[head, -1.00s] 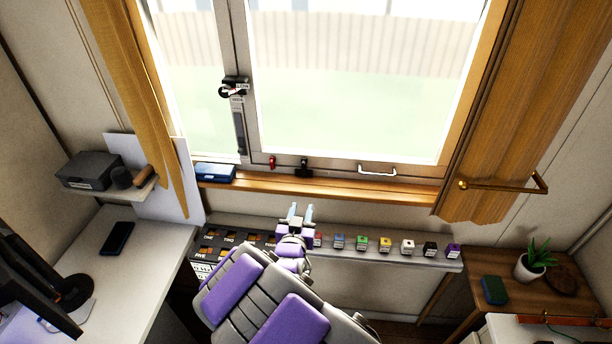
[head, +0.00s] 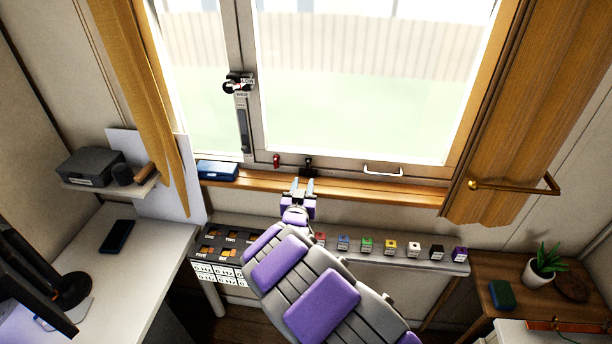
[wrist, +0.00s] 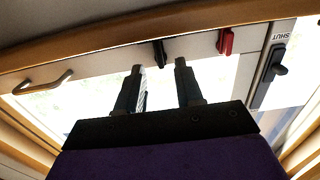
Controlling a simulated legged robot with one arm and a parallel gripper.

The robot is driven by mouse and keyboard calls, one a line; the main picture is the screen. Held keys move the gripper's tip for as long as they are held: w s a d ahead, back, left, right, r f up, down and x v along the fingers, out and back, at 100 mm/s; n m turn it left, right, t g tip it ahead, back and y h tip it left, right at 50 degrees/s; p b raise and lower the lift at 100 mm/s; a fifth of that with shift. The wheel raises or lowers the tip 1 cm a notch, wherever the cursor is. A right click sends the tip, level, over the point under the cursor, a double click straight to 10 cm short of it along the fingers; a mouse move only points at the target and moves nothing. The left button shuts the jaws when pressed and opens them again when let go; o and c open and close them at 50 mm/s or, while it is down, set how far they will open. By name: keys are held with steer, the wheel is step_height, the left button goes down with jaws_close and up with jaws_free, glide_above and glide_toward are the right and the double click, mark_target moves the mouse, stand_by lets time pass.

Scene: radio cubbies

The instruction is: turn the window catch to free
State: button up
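The window frame carries several fittings, and I cannot tell for sure which is the catch. A small black fitting (head: 308,163) is on the bottom rail. In the wrist view it (wrist: 160,52) lies just beyond my fingertips, roughly between them. A small red fitting (head: 276,160) is left of it; it also shows in the wrist view (wrist: 226,41). A dark lever (wrist: 273,63) sits on a plate by an upside-down "SHUT" label (wrist: 281,36). A black knob (head: 236,83) with a white label is higher on the left upright. My gripper (head: 303,183) is open, empty, below the black fitting.
A pale bar handle (head: 383,171) is on the rail at right. A blue case (head: 217,171) lies on the wooden sill (head: 355,190). Several coloured blocks (head: 389,247) line the shelf below. Curtains (head: 535,110) hang on both sides. The sill between gripper and handle is clear.

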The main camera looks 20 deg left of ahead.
mark_target(307, 170)
steer(key=shift+b+x, duration=0.6)
steer(key=shift+x, duration=2.55)
steer(key=shift+d, duration=0.1)
steer(key=shift+c, duration=0.3)
jaws_close()
